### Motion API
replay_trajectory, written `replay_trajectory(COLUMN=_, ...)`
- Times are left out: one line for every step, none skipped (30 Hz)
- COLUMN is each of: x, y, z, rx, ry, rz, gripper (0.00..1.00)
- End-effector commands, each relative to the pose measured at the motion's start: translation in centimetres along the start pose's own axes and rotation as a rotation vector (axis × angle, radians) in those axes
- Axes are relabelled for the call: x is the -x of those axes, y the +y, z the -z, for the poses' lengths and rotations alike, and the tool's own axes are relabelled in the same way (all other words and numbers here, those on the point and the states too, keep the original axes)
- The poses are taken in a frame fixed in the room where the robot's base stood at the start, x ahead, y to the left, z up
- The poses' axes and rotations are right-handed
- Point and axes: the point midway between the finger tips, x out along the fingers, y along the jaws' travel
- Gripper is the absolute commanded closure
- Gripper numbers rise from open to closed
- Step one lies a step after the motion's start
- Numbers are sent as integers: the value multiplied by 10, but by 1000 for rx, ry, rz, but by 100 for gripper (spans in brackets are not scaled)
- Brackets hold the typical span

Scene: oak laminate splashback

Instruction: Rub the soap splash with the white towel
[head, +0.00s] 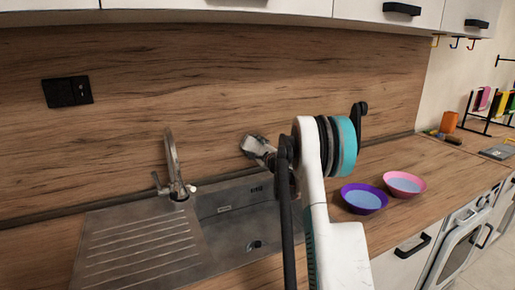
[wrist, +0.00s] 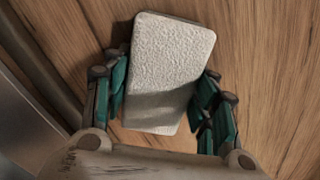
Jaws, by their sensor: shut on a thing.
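The white towel (wrist: 172,60) is a pale, rough-textured folded pad in the wrist view. My gripper (wrist: 163,88) has its green-and-grey fingers on both sides of the towel and is shut on it. Wood grain lies behind the towel, and a shadow crosses its lower half. In the head view my gripper (head: 262,150) is small, close to the wooden splashback (head: 240,80) above the sink's back edge, and partly hidden by my arm. I cannot tell from the views whether the towel touches the wood. I cannot make out the soap splash in either view.
A steel sink (head: 225,222) with a ribbed drainer and an upright tap (head: 173,165) lies below and left of my gripper. A purple bowl (head: 363,199) and a pink bowl (head: 404,184) stand on the worktop to the right. A black socket (head: 68,92) is on the splashback.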

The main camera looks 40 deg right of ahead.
Motion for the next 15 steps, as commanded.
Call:
replay_trajectory(x=-2, y=4, z=-7, rx=0, ry=-5, rz=-3, gripper=85)
replay_trajectory(x=-2, y=6, z=-9, rx=0, ry=-5, rz=-3, gripper=85)
replay_trajectory(x=-2, y=8, z=-12, rx=0, ry=-6, rz=-4, gripper=85)
replay_trajectory(x=-3, y=9, z=-15, rx=0, ry=-7, rz=-4, gripper=85)
replay_trajectory(x=-3, y=11, z=-17, rx=0, ry=-7, rz=-4, gripper=85)
replay_trajectory(x=-3, y=12, z=-20, rx=0, ry=-7, rz=-4, gripper=85)
replay_trajectory(x=-3, y=13, z=-21, rx=0, ry=-7, rz=-4, gripper=85)
replay_trajectory(x=-4, y=14, z=-22, rx=0, ry=-6, rz=-4, gripper=85)
replay_trajectory(x=-4, y=15, z=-24, rx=0, ry=-6, rz=-4, gripper=85)
replay_trajectory(x=-4, y=15, z=-25, rx=0, ry=-6, rz=-4, gripper=85)
replay_trajectory(x=-4, y=15, z=-25, rx=0, ry=-7, rz=-4, gripper=85)
replay_trajectory(x=-4, y=16, z=-26, rx=0, ry=-7, rz=-4, gripper=85)
replay_trajectory(x=-4, y=16, z=-27, rx=0, ry=-7, rz=-4, gripper=85)
replay_trajectory(x=-4, y=17, z=-28, rx=0, ry=-8, rz=-5, gripper=85)
replay_trajectory(x=-4, y=18, z=-30, rx=0, ry=-9, rz=-5, gripper=85)
